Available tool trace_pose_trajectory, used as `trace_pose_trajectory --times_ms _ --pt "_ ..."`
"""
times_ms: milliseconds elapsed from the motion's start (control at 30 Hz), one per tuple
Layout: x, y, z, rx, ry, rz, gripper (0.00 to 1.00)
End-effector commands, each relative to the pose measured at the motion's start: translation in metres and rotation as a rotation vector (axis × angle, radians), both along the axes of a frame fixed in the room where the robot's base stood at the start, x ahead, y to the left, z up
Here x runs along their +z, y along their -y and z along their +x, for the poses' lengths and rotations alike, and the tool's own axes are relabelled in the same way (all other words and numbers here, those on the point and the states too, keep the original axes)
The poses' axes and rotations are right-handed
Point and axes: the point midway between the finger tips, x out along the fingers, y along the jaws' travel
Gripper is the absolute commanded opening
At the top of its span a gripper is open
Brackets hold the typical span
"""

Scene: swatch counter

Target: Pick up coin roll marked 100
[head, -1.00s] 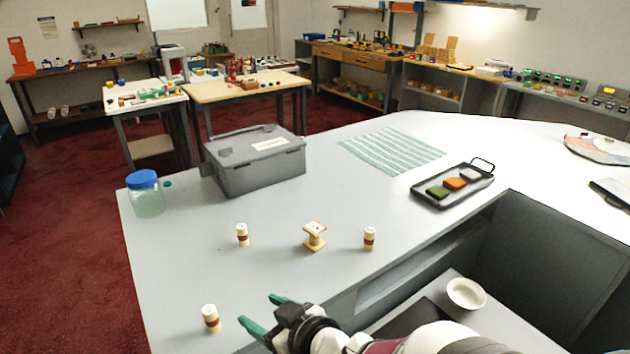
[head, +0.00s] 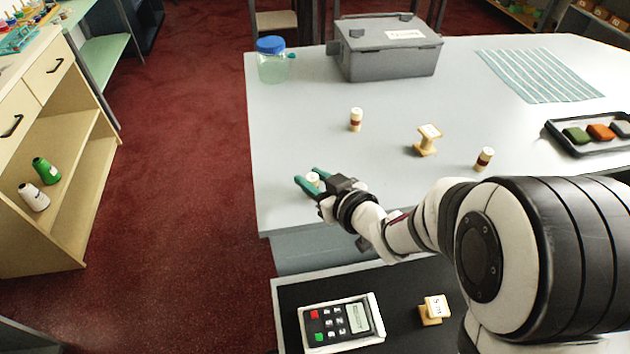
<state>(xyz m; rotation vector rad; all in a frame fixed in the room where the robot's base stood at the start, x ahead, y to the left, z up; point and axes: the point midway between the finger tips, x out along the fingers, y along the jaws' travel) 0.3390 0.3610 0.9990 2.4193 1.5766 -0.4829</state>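Several cream coin rolls with dark red bands stand upright on the grey counter: a back left roll (head: 355,120), a right roll (head: 484,159) and a near roll (head: 313,179). Their markings are too small to read, so I cannot tell which says 100. My gripper (head: 308,175), with green fingers, is at the near roll. Its fingers look spread, one on each side of the roll, and hide its lower part. I cannot tell whether they touch it.
A wooden spool-like stand (head: 427,140) is between the back left and right rolls. Behind are a blue-lidded jar (head: 271,62), a grey box (head: 390,55) and a striped cloth (head: 540,74). A black tray (head: 570,150) lies right. A calculator (head: 341,322) is on the lower shelf.

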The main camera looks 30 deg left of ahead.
Motion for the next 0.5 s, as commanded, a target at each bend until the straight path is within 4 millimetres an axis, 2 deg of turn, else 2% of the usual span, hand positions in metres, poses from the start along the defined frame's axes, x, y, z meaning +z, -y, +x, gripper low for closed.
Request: trace_pose_trajectory --times_ms 33,167,500 --pt "0.0000 0.0001 0.0000 0.000 0.000 0.000 0.24" --pt "0.0001 0.0002 -0.0001 0.000 0.000 0.000 0.01" --pt "0.0004 0.0002 0.0000 0.000 0.001 0.001 0.00"
